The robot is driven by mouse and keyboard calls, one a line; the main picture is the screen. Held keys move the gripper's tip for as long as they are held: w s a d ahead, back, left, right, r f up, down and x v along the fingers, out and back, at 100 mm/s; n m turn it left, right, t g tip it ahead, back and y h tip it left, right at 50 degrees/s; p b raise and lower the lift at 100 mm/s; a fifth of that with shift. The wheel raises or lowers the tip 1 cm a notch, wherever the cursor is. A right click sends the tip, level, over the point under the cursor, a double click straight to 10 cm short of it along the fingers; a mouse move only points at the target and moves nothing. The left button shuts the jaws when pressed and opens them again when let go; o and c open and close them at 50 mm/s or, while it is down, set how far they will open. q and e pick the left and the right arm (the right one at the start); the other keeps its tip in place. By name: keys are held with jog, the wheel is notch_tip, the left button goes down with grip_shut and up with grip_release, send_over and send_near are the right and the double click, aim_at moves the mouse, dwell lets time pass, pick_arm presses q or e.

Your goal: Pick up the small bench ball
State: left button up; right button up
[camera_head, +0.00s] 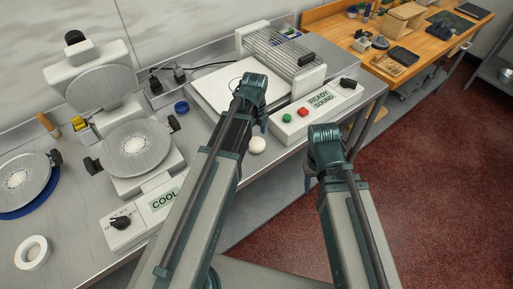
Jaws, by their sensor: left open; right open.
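A small whitish dough ball (257,145) sits on the steel bench near its front edge, below the white press board. My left gripper (262,127) points down just above and behind the ball in the picture, open and empty. Its fingers are small and partly hidden by my own wrist. My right gripper (308,182) hangs in front of the bench edge, to the right of the ball, open and empty. It is mostly hidden behind my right wrist.
A press marked COOL (138,146) stands on the left. A control box marked READY SOUND (317,108) stands right of the ball, by a wire-topped unit (283,52). A white ring (32,252) and a blue ring (181,107) lie on the bench. The red floor (430,180) is clear.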

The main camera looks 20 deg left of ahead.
pick_arm(q)
notch_tip(320, 180, down, 4)
jog(key=b, duration=0.2)
jog(key=shift+d+r+b, duration=0.1)
jog(key=shift+r+b, duration=0.1)
jog(key=shift+b, duration=0.15)
jog(key=shift+r, duration=0.1)
jog(key=c, duration=1.3)
jog(key=shift+r+p, duration=0.2)
jog(key=shift+p, duration=0.1)
notch_tip(320, 180, up, 10)
jog(key=p, duration=0.9)
jog(key=shift+f+p, duration=0.15)
jog(key=shift+p, duration=0.2)
notch_tip(320, 180, up, 5)
jog(key=p, duration=0.5)
send_over(256, 147)
